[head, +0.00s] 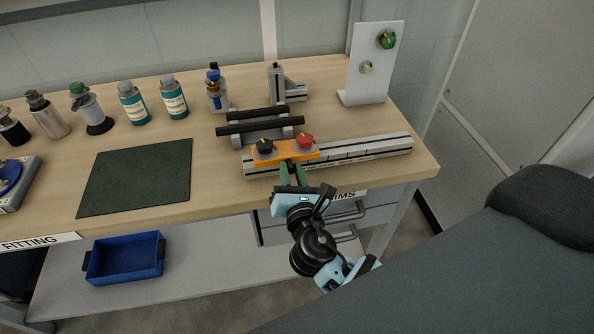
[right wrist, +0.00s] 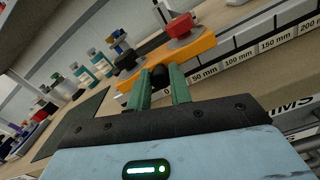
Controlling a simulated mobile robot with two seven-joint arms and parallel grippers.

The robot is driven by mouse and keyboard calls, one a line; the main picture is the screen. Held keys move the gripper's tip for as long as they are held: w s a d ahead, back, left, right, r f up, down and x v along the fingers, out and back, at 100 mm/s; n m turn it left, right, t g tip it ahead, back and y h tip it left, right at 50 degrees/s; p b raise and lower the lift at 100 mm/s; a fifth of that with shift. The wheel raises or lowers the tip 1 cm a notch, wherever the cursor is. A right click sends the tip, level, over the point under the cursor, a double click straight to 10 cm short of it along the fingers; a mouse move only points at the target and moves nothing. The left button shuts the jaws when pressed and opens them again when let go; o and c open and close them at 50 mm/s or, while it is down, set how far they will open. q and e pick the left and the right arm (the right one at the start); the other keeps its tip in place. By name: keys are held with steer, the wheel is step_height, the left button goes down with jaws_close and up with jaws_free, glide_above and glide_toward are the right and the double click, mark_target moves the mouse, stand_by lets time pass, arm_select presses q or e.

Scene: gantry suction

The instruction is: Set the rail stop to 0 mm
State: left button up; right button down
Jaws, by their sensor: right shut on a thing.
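The orange rail stop (head: 284,153) sits at the left end of the grey rail (head: 372,149). It carries a black knob (head: 264,146) and a red knob (head: 305,141). In the right wrist view the stop (right wrist: 190,57) spans the rail above the "50 mm" label, with 100, 150 and 200 mm farther right. A "0" shows beside the green fingers, partly hidden. My right gripper (head: 293,173) is at the stop's front edge. In the right wrist view its fingers (right wrist: 161,87) are shut on a dark round grip (right wrist: 160,76) on the front of the stop. My left gripper is not in view.
A stand with black bars (head: 260,126) is just behind the rail's left end. A white panel (head: 373,65) with a green knob stands at the back right. A dark mat (head: 137,177) lies left. Several bottles line the back. The rail right of the stop is clear.

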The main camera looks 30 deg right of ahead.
steer(key=c, duration=1.3)
jaws_free()
steer(key=shift+a, duration=0.3)
steer(key=shift+o, duration=0.2)
steer(key=v, duration=0.7)
steer(key=shift+s+b, duration=0.35)
steer(key=shift+b, duration=0.05)
